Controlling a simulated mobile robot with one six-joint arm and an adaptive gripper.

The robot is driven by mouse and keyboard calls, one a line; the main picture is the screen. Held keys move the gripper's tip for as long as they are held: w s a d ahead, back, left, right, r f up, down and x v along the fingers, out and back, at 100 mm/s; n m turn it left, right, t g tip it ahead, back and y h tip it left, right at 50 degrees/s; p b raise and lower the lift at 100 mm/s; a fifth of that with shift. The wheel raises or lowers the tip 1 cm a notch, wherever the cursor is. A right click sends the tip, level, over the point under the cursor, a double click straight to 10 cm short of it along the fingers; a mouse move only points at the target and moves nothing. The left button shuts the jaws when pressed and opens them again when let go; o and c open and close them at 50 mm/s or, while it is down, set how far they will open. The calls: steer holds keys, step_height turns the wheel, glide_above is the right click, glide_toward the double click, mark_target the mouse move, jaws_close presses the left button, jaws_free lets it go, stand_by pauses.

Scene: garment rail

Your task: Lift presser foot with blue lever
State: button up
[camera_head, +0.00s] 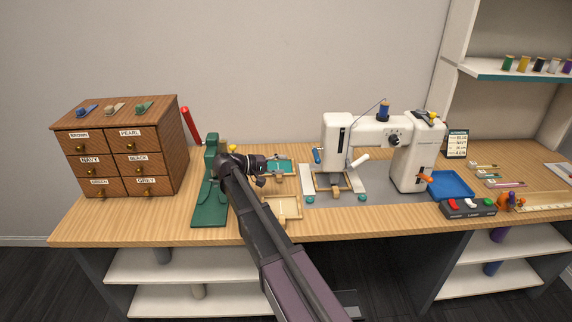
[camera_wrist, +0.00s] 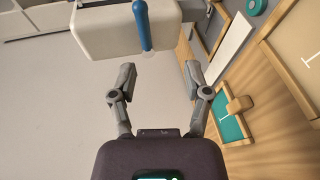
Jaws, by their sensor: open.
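The white sewing machine (camera_head: 375,150) stands on the table right of centre. Its blue lever (camera_head: 317,156) sticks out on the left side of the machine head. In the wrist view the blue lever (camera_wrist: 143,27) lies ahead of the fingertips, a little left of the middle of the gap, against the white machine head (camera_wrist: 105,30). My gripper (camera_wrist: 160,72) is open and empty, apart from the lever. In the head view my gripper (camera_head: 266,166) is left of the machine, pointing towards it. The presser foot is too small to make out clearly.
A teal-topped wooden frame (camera_head: 278,166) and a pale wooden tray (camera_head: 283,207) lie near my gripper. Wooden drawers (camera_head: 120,150) stand at far left. A blue tray (camera_head: 450,185) is right of the machine.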

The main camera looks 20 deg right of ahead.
steer(key=shift+f, duration=0.15)
steer(key=c, duration=0.8)
steer(key=shift+s+d+f+t+b, duration=0.2)
steer(key=shift+t+b, duration=0.1)
steer(key=shift+b, duration=0.25)
jaws_close()
steer(key=s+f+n+t+b, duration=0.1)
steer(key=f+n+t+b, duration=0.1)
steer(key=b, duration=0.3)
steer(key=s+f+n+t+h+b, duration=0.1)
steer(key=s+f+n+t+b, duration=0.1)
steer(key=n+t+b, duration=0.3)
steer(key=s+f+n+t+b, duration=0.1)
steer(key=f+n+t+b, duration=0.1)
steer(key=n+t+b, duration=0.2)
steer(key=shift+s+a+f+h+b, duration=0.15)
steer(key=shift+f+h+b, duration=0.2)
steer(key=shift+b, duration=0.5)
steer(key=shift+s+a+n+t+b, duration=0.15)
steer(key=shift+n+t+b, duration=0.25)
steer(key=shift+n+t, duration=0.5)
